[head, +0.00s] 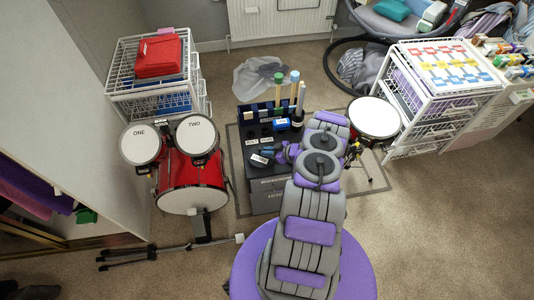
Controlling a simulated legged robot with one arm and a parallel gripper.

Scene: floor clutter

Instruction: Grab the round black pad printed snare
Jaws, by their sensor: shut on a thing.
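My arm reaches forward from the bottom of the head view to a dark-topped cabinet (266,185). My gripper (272,152) is low over the cabinet top, with its jaws shut on a dark pad (260,160) bearing a white label. The label looks tilted, and its print is too small to read. My fingers and wrist hide part of the pad. Other small black pads with white labels (251,141) lie just behind it on the cabinet top. I cannot tell whether the held pad touches the surface.
Tall tubes (279,92) and a blue box (282,125) stand at the cabinet's back. Red drums (190,170) are on the left, a white-headed drum (374,117) on the right. A stand (150,252) lies on the floor. Carpet is clear at lower right.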

